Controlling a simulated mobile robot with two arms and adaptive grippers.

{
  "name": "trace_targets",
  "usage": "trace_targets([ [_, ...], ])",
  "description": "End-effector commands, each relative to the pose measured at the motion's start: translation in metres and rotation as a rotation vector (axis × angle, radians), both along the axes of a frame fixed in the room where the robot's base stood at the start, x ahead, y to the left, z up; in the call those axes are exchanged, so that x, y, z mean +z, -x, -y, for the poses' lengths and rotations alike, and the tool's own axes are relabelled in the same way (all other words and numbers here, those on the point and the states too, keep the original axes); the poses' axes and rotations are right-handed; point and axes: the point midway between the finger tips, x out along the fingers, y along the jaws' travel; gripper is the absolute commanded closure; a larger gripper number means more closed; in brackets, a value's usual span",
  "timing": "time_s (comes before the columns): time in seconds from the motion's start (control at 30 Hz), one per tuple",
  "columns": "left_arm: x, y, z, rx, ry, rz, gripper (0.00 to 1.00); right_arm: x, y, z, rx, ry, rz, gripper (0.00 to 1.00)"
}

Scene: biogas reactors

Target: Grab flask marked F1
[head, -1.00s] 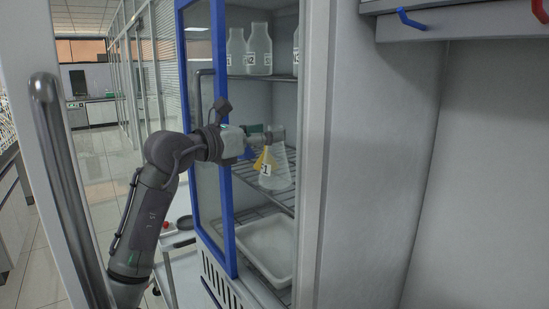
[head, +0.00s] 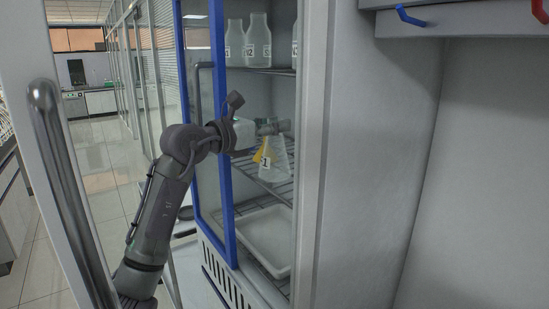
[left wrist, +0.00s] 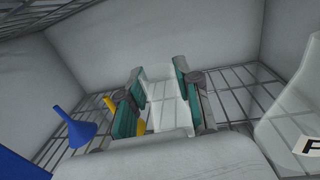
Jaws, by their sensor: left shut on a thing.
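A clear conical flask (head: 281,160), with a label that seems to end in 1, is in the open cabinet at its middle wire shelf. My right gripper is not in view.
A yellow funnel (head: 261,150) is just left of the flask. A blue funnel (left wrist: 78,131) is at left in the wrist view. Labelled bottles (head: 258,42) stand on the upper shelf, a white tray (head: 254,245) lies below. The blue-framed door (head: 222,150) is close to my left arm.

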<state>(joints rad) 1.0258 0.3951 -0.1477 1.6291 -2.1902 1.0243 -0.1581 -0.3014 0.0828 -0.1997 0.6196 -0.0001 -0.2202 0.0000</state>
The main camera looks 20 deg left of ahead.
Motion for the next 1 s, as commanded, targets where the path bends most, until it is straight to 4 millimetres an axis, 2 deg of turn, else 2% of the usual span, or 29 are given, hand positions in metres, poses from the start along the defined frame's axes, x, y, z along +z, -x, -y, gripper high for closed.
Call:
trace_targets([
  [0.27, 0.001, 0.001, -0.001, 0.001, 0.000, 0.002, 1.00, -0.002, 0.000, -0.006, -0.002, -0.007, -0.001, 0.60],
  [0.43, 0.007, 0.004, -0.004, 0.002, 0.000, 0.005, 1.00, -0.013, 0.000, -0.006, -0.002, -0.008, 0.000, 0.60],
  [0.83, 0.072, 0.004, -0.003, 0.002, 0.000, 0.006, 1.00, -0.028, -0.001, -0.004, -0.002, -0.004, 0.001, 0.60],
  [1.0, 0.066, 0.032, -0.027, 0.006, -0.002, 0.004, 1.00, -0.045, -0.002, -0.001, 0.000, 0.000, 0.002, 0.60],
])
